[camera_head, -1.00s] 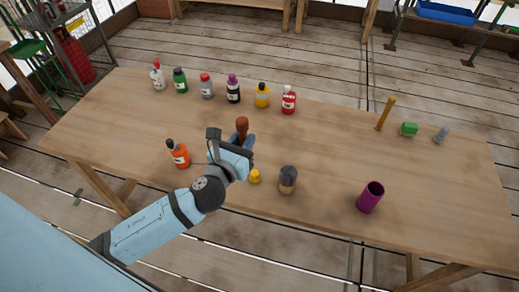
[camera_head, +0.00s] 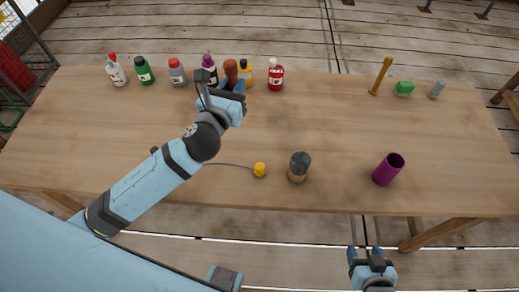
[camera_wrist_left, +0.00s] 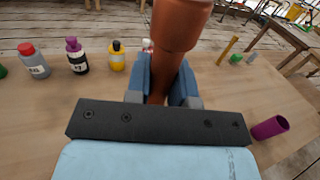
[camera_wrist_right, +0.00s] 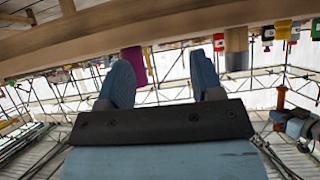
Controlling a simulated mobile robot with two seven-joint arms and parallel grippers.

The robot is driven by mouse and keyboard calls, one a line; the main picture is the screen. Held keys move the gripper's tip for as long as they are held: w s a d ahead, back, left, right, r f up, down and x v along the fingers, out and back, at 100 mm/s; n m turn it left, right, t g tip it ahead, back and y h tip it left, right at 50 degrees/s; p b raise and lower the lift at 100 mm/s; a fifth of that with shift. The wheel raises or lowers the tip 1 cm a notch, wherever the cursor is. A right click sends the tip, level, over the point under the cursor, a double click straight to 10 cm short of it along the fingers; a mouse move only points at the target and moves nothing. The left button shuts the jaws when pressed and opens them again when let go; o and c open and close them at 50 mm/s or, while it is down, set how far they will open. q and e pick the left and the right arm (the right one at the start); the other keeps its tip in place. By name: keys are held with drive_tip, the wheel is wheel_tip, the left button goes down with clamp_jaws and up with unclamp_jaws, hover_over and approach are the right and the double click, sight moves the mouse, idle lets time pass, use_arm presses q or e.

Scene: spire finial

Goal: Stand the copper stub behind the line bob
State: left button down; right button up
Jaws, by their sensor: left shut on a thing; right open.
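The copper stub (camera_head: 230,70) is a reddish-brown piece, wider at the top. My left gripper (camera_head: 227,87) is shut on it and holds it upright near the back row of bottles; the left wrist view shows it between the fingers (camera_wrist_left: 175,30). The cord runs left behind that forearm. My right gripper (camera_head: 366,250) is open and empty in front of the table, also seen in the right wrist view (camera_wrist_right: 162,82).
Several bottles line the back left, including a red one (camera_head: 276,76). A dark-topped cylinder (camera_head: 299,168) and a purple cup (camera_head: 388,170) stand at the front. A brass rod (camera_head: 381,76), green block (camera_head: 404,88) and grey piece (camera_head: 437,90) are back right. The table's middle (camera_head: 330,125) is clear.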

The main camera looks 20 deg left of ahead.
use_arm(q)
drive_tip(key=w+d+m+h+b, duration=0.1)
drive_tip(key=w+d+b, duration=0.35)
drive_tip(key=b, duration=0.25)
wheel_tip(320, 180, down, 20)
drive_tip(key=w+h+b, duration=0.1)
drive_tip(key=b, duration=0.5)
drive_tip(key=shift+d+m, duration=0.35)
drive_tip(key=shift+m, duration=0.05)
drive_tip(key=shift+f, duration=0.1)
drive_tip(key=c, duration=1)
unclamp_jaws()
drive_tip(key=shift+f, duration=0.1)
drive_tip(key=shift+c, duration=0.2)
drive_tip(key=shift+o, duration=0.3)
